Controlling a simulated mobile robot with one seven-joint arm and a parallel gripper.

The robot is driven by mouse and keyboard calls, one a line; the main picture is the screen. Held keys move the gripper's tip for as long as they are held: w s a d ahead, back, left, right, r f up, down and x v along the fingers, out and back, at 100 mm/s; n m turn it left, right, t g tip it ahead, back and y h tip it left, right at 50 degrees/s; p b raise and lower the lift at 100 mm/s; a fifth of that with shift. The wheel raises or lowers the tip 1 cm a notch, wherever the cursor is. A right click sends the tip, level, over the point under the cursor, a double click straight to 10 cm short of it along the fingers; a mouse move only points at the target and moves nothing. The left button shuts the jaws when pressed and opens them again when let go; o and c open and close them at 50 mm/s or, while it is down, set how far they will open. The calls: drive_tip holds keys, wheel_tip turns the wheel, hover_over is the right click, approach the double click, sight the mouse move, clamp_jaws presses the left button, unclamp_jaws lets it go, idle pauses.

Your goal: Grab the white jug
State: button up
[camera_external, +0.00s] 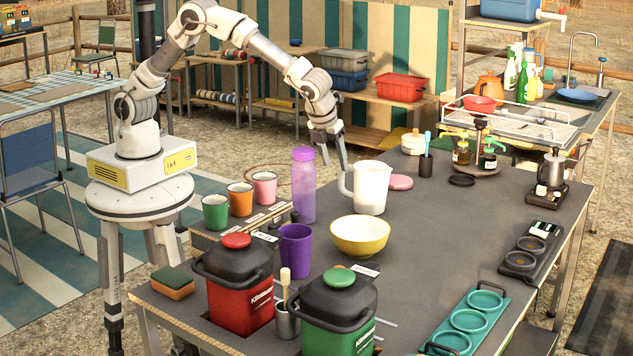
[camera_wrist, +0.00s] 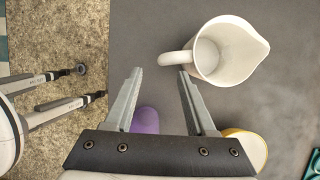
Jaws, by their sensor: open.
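The white jug (camera_external: 371,188) stands upright on the dark tabletop, with its handle on its left side. In the wrist view the jug (camera_wrist: 232,58) is seen from above, its open mouth showing and its handle pointing left. My gripper (camera_external: 333,165) is open and empty, above the table just left of the jug. In the wrist view the right fingertip of my gripper (camera_wrist: 160,75) is close to the handle end, and the left one is farther off. I cannot tell whether the right finger touches the handle.
A lilac bottle (camera_external: 303,186) stands left of the jug, close to my gripper. A yellow bowl (camera_external: 360,236) is in front of the jug. A pink round lid (camera_external: 400,182) lies behind it. A purple cup (camera_external: 296,251) stands nearer the front.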

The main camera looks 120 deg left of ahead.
sight(340, 174)
drive_tip(key=x, duration=0.5)
drive_tip(key=shift+w+a+f+b, duration=0.2)
drive_tip(key=shift+w+f+b, duration=0.05)
drive_tip(key=shift+f+b, duration=0.1)
clamp_jaws()
drive_tip(key=shift+r, duration=0.15)
idle(1.0)
